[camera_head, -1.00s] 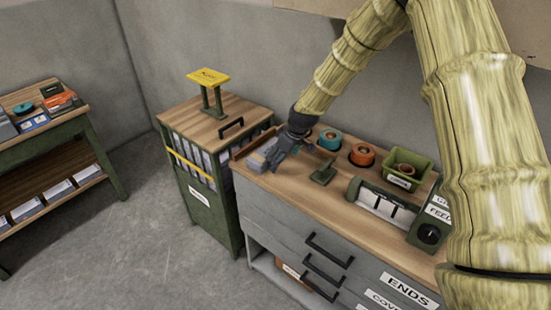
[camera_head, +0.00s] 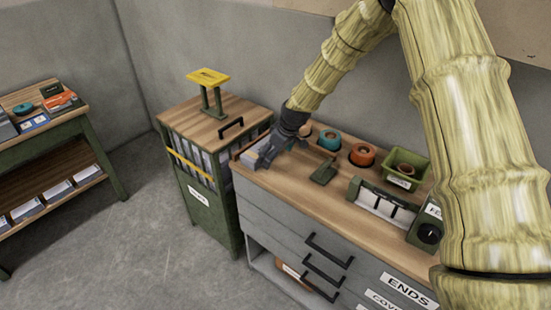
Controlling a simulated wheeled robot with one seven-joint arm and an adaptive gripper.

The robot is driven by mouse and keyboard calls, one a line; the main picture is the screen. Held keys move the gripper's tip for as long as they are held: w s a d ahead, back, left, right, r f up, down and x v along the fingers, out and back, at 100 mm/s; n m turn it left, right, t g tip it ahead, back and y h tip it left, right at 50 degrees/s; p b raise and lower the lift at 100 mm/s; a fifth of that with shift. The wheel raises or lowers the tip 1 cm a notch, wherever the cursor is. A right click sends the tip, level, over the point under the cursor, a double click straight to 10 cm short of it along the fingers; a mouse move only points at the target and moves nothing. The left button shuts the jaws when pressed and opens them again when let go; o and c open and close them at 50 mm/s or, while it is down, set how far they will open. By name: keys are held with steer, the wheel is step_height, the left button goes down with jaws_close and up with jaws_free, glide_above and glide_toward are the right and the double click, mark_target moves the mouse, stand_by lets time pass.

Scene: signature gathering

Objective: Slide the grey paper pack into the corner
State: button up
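The grey paper pack (camera_head: 248,157) lies flat at the left end of the wooden worktop. It sits by a low wooden rail (camera_head: 249,143) that runs along its back left side. My gripper (camera_head: 263,163) is down at worktop height, on the right side of the pack, and seems to touch or nearly touch it. It hides part of the pack's right side. The fingers are dark, small and seen from the side, so I cannot tell whether they are open or shut. Whether the pack touches the rail is too small to tell.
A flat green stand (camera_head: 323,172), a teal roll (camera_head: 330,139), an orange roll (camera_head: 362,154) and a green bin (camera_head: 402,171) stand to the right on the worktop.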

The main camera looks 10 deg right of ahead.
steer(key=shift+w+a, duration=0.1)
steer(key=shift+a, duration=0.1)
steer(key=shift+w+a, duration=0.3)
steer(key=shift+w, duration=0.1)
steer(key=shift+w+a, duration=0.15)
steer(key=shift+w, duration=0.05)
steer(key=shift+s+d+p, duration=0.3)
steer(key=shift+s+d, duration=0.95)
steer(key=shift+s, duration=0.35)
steer(key=shift+s+d+p, duration=0.35)
steer(key=shift+s+d, duration=0.95)
steer(key=shift+s, duration=0.25)
steer(key=shift+s+d+p, duration=0.3)
steer(key=shift+s+d, duration=0.95)
steer(key=shift+s, duration=0.35)
